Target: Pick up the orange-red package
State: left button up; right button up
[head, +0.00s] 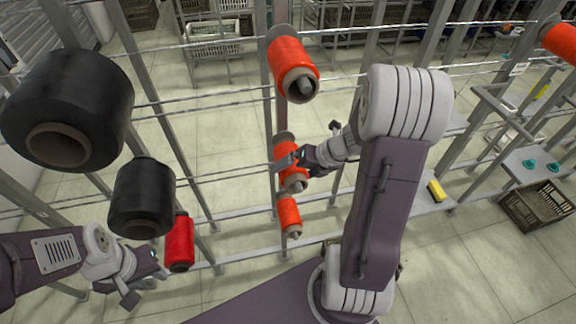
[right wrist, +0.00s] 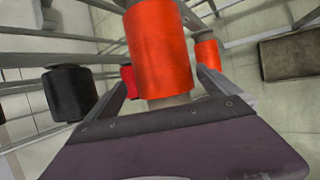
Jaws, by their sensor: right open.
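Several orange-red spools of yarn hang on pegs of the metal rack. The middle one (head: 284,149) is partly hidden by my right gripper (head: 307,145), which is open with its fingers spread near it. In the right wrist view a large orange-red spool (right wrist: 158,48) stands before the jaws, between the lines of the two fingers; contact cannot be told. Other orange-red spools hang above (head: 291,60), below (head: 289,215) and at the far right (head: 562,40). My left gripper (head: 141,278) is open and empty at lower left, below a red spool (head: 180,243).
Large black spools (head: 75,95) and (head: 142,195) hang at left, near my left arm. Rack rails and posts (head: 270,110) surround the spools. A yellow block (head: 436,190) lies on a rail at right. A dark crate (head: 538,208) stands on the tiled floor.

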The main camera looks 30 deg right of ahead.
jog(key=f, duration=0.1)
jog(key=w+f, duration=0.1)
jog(key=shift+a+f+b, duration=0.25)
jog(key=shift+f+b, duration=0.05)
jog(key=shift+w+d+f, duration=0.1)
jog(key=shift+w+f, duration=0.05)
jog(key=shift+w, duration=0.05)
jog(key=shift+a, duration=0.2)
jog(key=c, duration=1)
jog(key=shift+d, duration=0.15)
jog(key=c, duration=0.6)
jog(key=shift+r, duration=0.2)
